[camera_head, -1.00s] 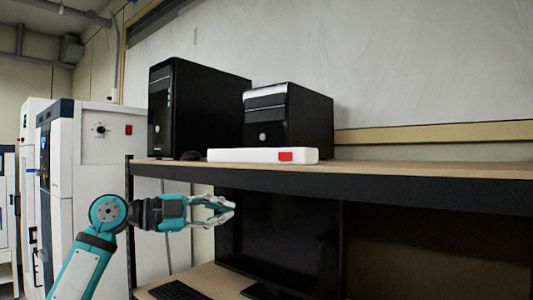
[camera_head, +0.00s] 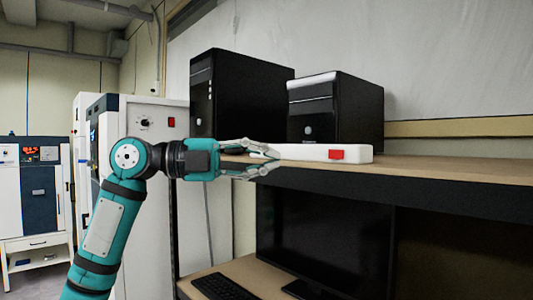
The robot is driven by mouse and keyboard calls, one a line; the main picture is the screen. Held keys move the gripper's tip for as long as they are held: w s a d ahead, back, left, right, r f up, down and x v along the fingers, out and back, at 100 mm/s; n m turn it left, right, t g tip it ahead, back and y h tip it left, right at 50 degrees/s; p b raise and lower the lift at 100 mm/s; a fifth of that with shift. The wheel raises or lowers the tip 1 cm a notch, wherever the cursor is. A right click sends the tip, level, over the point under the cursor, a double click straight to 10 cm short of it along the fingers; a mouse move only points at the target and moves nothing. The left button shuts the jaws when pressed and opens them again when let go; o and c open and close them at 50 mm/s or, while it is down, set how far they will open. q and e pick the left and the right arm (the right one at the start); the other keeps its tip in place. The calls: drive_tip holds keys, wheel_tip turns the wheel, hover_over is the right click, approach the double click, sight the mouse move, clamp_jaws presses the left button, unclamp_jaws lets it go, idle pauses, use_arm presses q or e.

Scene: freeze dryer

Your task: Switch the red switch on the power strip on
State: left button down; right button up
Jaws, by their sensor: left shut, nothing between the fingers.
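The white power strip (camera_head: 303,151) lies on the upper shelf near its front edge. Its red switch (camera_head: 336,154) is at the right end of the side facing me. Whether the switch is on or off cannot be told. My left gripper (camera_head: 273,160) is shut and empty at the shelf's front edge, pointing right. Its fingertips overlap the strip's left end in the picture, left of the red switch. Contact with the strip cannot be told. My right gripper is not in view.
Two black computer towers (camera_head: 243,97) stand behind the strip on the upper shelf (camera_head: 430,166). A monitor (camera_head: 325,235) and a keyboard (camera_head: 222,287) are on the lower level. White cabinets stand at the left. The upper shelf right of the strip is clear.

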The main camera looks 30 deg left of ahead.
use_arm(q)
drive_tip(key=p, duration=0.3)
approach(349, 158)
drive_tip(key=s+d, duration=0.1)
drive_tip(key=d, duration=0.2)
drive_tip(key=w+p, duration=0.2)
drive_tip(key=w, duration=0.1)
drive_tip(key=shift+w+d+r, duration=0.1)
drive_tip(key=shift+w+d, duration=0.05)
drive_tip(key=shift+d, duration=0.05)
drive_tip(key=shift+d, duration=0.1)
